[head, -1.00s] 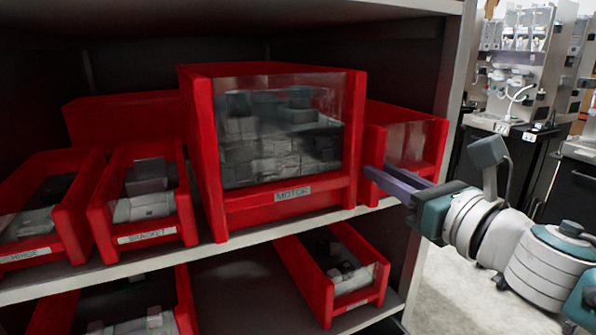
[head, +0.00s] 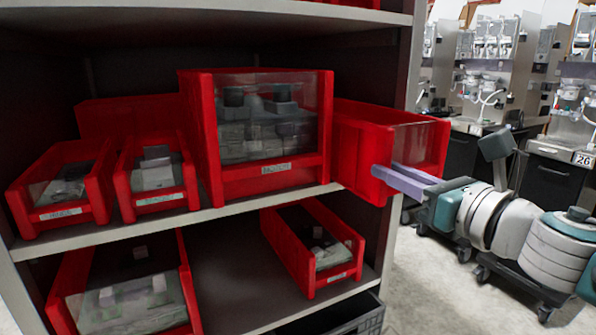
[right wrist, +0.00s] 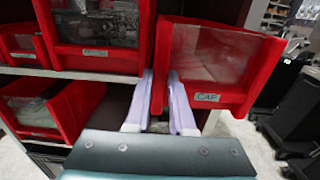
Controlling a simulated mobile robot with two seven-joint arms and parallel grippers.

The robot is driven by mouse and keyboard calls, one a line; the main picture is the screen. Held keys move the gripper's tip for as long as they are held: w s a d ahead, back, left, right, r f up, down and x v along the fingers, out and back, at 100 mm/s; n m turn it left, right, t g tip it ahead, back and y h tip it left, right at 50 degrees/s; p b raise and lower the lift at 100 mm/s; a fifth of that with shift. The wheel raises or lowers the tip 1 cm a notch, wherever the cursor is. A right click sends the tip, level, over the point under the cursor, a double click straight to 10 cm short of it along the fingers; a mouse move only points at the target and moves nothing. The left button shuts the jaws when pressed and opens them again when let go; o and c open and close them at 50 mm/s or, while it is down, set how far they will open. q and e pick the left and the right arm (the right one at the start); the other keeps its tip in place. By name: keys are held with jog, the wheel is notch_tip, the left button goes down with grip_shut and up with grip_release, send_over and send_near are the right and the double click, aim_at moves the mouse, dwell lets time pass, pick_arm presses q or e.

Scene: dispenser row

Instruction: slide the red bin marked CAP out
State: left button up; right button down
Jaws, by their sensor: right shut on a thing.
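The red CAP bin (head: 358,150) is at the right end of the middle shelf, sticking out past the shelf's front edge. It has a clear front, and its CAP label (right wrist: 208,98) reads plainly in the right wrist view. My right gripper (head: 388,172) is shut on the bin's front left edge. In the right wrist view its two pale purple fingers (right wrist: 164,80) sit either side of the red left wall. The bin's rear part is hidden behind the MOTOR bin. My left gripper is not in view.
The large red MOTOR bin (head: 270,180) stands just left of the CAP bin. Smaller red bins, including BRACKET (head: 160,199), stand further left. The shelf below holds another red bin (head: 315,245). Open floor (head: 420,300) lies to the right, with dark carts beyond.

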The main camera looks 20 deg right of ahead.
jog(key=c, duration=0.7)
grip_release()
jog(key=shift+s, duration=0.1)
jog(key=s, duration=0.3)
jog(key=s+b, duration=0.1)
jog(key=s, duration=0.2)
jog(key=s+d, duration=0.1)
jog(key=s, duration=0.2)
jog(key=shift+s, duration=0.35)
